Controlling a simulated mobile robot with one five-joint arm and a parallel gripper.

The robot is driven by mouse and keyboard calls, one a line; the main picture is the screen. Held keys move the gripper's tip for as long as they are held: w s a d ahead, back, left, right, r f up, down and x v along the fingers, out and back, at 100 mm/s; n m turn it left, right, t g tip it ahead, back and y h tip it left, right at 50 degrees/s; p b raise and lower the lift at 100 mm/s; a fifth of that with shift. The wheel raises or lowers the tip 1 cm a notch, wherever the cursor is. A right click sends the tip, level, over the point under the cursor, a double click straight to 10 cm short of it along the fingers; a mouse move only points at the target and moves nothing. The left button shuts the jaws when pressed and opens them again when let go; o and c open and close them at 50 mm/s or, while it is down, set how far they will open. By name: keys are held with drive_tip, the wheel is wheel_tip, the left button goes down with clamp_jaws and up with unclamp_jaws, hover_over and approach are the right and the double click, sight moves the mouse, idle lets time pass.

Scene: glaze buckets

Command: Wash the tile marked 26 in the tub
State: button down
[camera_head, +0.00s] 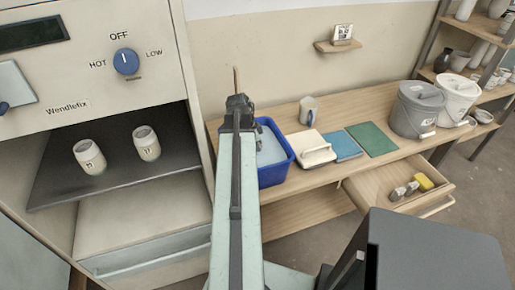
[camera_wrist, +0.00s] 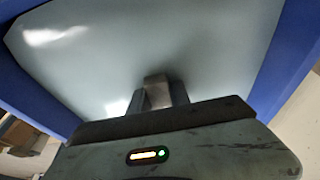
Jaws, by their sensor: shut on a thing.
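The blue tub (camera_head: 285,177) stands on the bench and holds pale grey water (camera_head: 270,150). My arm hides its left part. My gripper (camera_head: 238,103) is at the tub's far left in the head view. In the wrist view the water fills most of the picture between blue tub walls (camera_wrist: 292,60), with my gripper (camera_wrist: 158,95) in front of it. It is shut on a small grey-brown thing, mostly hidden. I see no mark on it and cannot tell whether it is tile 26. A thin tan upright piece (camera_head: 236,78) shows just above my gripper.
Two buckets stand farther right. An open drawer (camera_head: 370,198) juts out. A kiln with two jars is left.

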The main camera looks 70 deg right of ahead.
drive_tip(key=shift+a, duration=0.95)
drive_tip(key=shift+d, duration=0.1)
drive_tip(key=shift+d, duration=1.15)
drive_tip(key=shift+a, duration=0.1)
drive_tip(key=shift+a, duration=1.15)
drive_tip(key=shift+d, duration=1.2)
